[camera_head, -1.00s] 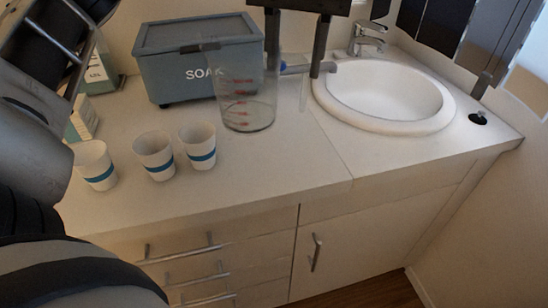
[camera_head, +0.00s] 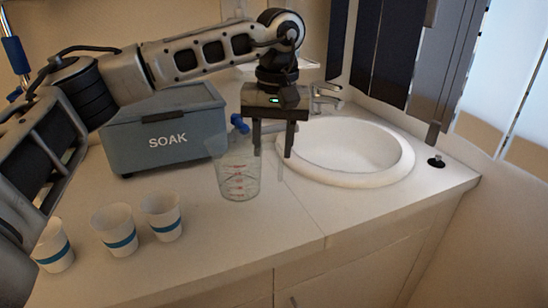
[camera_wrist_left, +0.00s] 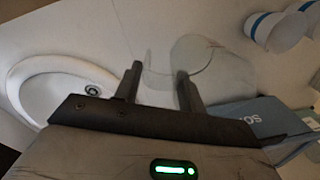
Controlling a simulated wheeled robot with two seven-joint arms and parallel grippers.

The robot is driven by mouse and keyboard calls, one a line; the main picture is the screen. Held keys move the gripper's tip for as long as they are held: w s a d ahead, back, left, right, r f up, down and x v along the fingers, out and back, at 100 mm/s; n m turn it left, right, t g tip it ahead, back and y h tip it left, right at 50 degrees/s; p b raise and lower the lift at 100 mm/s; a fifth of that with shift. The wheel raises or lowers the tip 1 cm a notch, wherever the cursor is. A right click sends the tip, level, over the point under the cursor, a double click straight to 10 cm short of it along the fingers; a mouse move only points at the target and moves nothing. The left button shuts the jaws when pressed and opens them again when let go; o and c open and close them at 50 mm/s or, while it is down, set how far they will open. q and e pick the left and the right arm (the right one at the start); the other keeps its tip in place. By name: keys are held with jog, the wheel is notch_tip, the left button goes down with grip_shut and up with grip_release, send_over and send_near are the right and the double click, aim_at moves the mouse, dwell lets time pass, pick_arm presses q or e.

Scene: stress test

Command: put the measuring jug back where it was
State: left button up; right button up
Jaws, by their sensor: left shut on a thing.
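The measuring jug (camera_head: 238,180) is clear, with red marks on its side. It looks upright over the counter, between the SOAK bin and the sink. I cannot tell whether its base touches the counter. My left gripper (camera_head: 272,153) points down at the jug's right side, shut on its clear handle, which is hard to see. In the left wrist view, the jug (camera_wrist_left: 203,55) shows faintly beyond the two fingers (camera_wrist_left: 158,84), which stand apart with the handle between them. My right gripper is not in view.
The blue-grey SOAK bin (camera_head: 165,140) stands left of the jug. Several white cups with blue bands, one of them here (camera_head: 162,217), stand front left. Counter in front of the jug is clear.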

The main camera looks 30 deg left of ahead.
pick_arm(q)
jog(key=shift+w+f, duration=0.2)
jog(key=shift+f, duration=0.05)
jog(key=f, duration=0.3)
jog(key=shift+w+a+f, duration=0.1)
jog(key=shift+w+f, duration=0.15)
jog(key=shift+f, duration=0.1)
jog(key=shift+f, duration=0.1)
jog(key=o, duration=1.3)
jog(key=shift+o, duration=0.2)
